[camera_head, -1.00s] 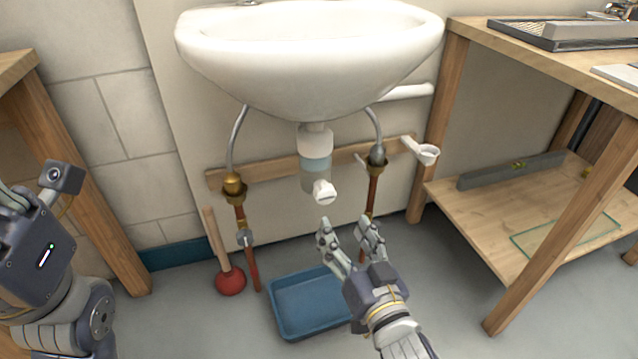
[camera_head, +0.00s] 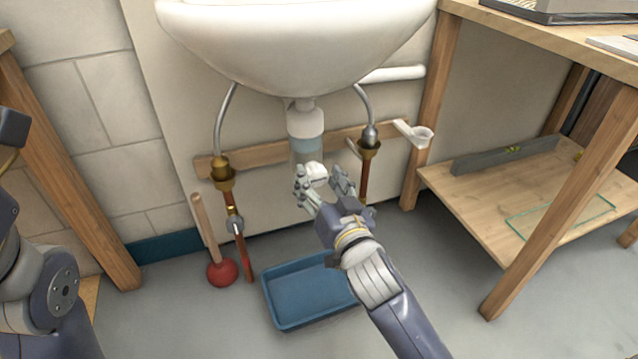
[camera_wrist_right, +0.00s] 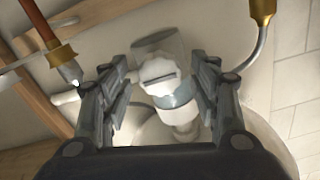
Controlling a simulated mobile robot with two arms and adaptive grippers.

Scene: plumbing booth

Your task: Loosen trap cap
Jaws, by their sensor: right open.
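The trap cap (camera_head: 316,171) is a white round cap at the lower front of the bottle trap (camera_head: 306,133) under the white sink (camera_head: 300,50). My right gripper (camera_head: 325,178) is open, with its fingers reaching up just below and on either side of the cap. In the right wrist view the cap (camera_wrist_right: 158,76) shows between the two open fingers, with a raised bar across its face. The fingers look apart from it. My left arm (camera_head: 40,285) is at the left edge; its fingers are out of the head view.
A blue tray (camera_head: 290,322) lies on the floor below the trap. A red plunger (camera_head: 222,272) stands to its left. Copper pipes with brass valves (camera_head: 223,178) flank the trap. A wooden bench (camera_head: 515,180) stands at right.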

